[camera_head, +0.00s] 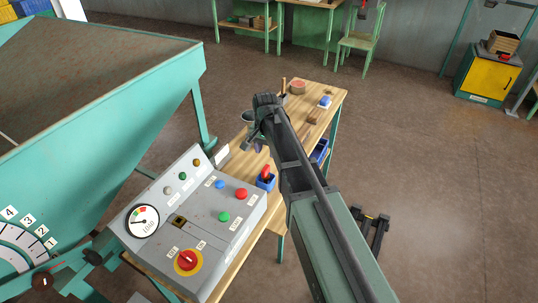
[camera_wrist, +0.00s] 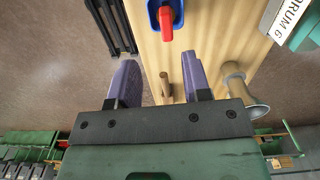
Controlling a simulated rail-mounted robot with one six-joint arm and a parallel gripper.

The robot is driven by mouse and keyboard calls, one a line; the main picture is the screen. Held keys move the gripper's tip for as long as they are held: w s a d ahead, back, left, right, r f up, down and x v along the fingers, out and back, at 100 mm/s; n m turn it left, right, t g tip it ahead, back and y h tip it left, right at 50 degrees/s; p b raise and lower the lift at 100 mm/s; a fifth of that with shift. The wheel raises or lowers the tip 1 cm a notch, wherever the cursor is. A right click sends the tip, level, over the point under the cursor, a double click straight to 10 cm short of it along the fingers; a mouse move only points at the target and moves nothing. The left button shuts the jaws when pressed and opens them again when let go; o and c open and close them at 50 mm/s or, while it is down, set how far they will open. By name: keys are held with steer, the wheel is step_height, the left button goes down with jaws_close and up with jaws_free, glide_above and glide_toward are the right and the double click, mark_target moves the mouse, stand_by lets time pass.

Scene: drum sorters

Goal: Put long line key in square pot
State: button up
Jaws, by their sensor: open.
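A blue squarish pot (camera_head: 265,183) stands on the wooden bench beside the control panel, with a red-handled object (camera_head: 266,171) upright in it. In the wrist view the blue pot (camera_wrist: 178,14) and the red object (camera_wrist: 166,28) show at the top. My gripper (camera_wrist: 160,62) is open, with purple fingers pointing toward the bench. A brown wooden stick-like piece (camera_wrist: 166,86) shows between the fingers; I cannot tell whether it is the long line key. In the head view my gripper (camera_head: 258,145) is over the bench, beyond the blue pot, partly hidden by my arm.
The wooden bench (camera_head: 329,92) carries a grey pot (camera_wrist: 240,95), a blue-and-white item (camera_head: 325,102), a round reddish item (camera_head: 298,87) and a brown block (camera_head: 314,117). The grey control panel (camera_head: 200,225) covers its near end. A green hopper (camera_head: 110,110) stands left. The floor right is mostly open.

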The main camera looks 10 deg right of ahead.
steer(key=s+n, duration=0.7)
steer(key=s, duration=1.4)
steer(key=shift+s+n, duration=0.25)
steer(key=shift+n, duration=0.15)
steer(key=shift+o, duration=0.5)
